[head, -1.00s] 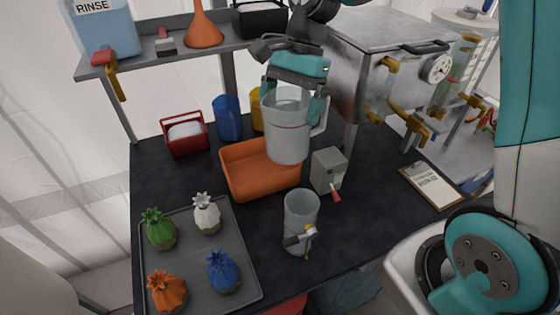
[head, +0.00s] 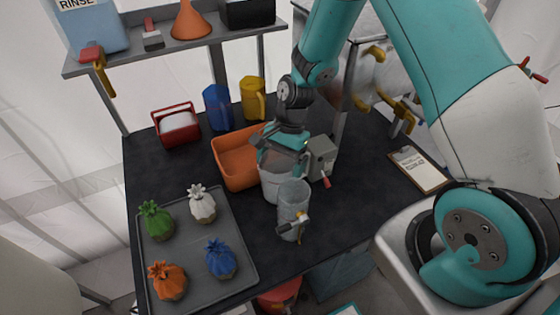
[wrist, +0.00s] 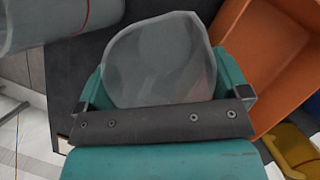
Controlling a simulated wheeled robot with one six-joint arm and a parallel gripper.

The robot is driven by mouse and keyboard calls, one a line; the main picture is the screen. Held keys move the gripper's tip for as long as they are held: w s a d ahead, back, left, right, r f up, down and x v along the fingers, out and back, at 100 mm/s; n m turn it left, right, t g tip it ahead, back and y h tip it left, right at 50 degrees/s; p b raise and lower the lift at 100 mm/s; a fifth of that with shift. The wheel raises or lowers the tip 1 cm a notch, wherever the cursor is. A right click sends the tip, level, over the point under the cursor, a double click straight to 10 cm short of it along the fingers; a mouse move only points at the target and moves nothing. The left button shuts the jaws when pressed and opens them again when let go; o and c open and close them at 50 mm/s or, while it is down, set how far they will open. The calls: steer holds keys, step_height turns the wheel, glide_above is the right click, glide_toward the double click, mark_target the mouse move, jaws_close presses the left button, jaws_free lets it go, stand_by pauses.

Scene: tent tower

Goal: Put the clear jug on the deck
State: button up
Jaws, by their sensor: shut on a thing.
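The clear jug (head: 272,184) is upright in my gripper (head: 283,158), low over the dark deck (head: 345,215). In the head view its lower part is partly hidden by a clear container with a tap (head: 292,205). I cannot tell whether its base touches the deck. In the wrist view the jug (wrist: 160,60) fills the space between the two teal fingers of my gripper (wrist: 162,85), which are shut on it.
An orange bin (head: 232,170) is close on the left of the jug, and a grey box with a red lever (head: 320,157) close on its right.

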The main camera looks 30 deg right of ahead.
steer(key=shift+f, duration=0.25)
steer(key=shift+f, duration=0.2)
steer(key=o, duration=0.6)
